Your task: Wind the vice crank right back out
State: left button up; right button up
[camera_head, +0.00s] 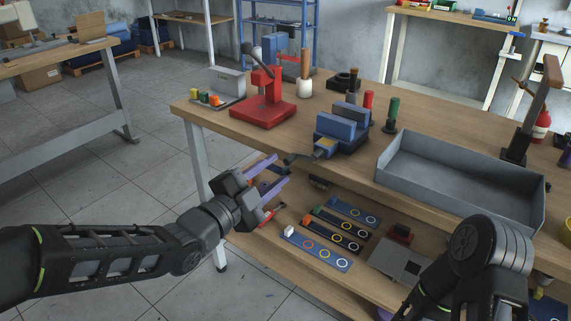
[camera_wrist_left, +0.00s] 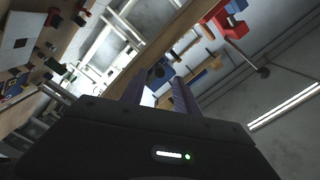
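The blue vice (camera_head: 342,128) stands near the front edge of the workbench in the head view, with two raised blue jaws. Its dark crank (camera_head: 297,158) sticks out at the front left, past a tan-and-blue end piece, over the bench edge; its details are small. My left gripper (camera_head: 280,171) is open and empty, left of the crank and apart from it. Its two purple fingers point toward the bench, and they also show with a gap between them in the left wrist view (camera_wrist_left: 158,95). My right gripper (camera_head: 386,313) is mostly hidden behind its wrist at lower right.
A red press (camera_head: 263,108) stands left of the vice. A grey tray (camera_head: 460,179) lies to the right. A green-handled tool (camera_head: 392,115) stands beside the vice. The lower shelf (camera_head: 275,254) holds several marked strips. Free floor lies left of the bench.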

aim_at(286, 163)
pick_arm(q)
jog(key=shift+x, duration=2.35)
jog(key=shift+c, duration=0.4)
grip_shut()
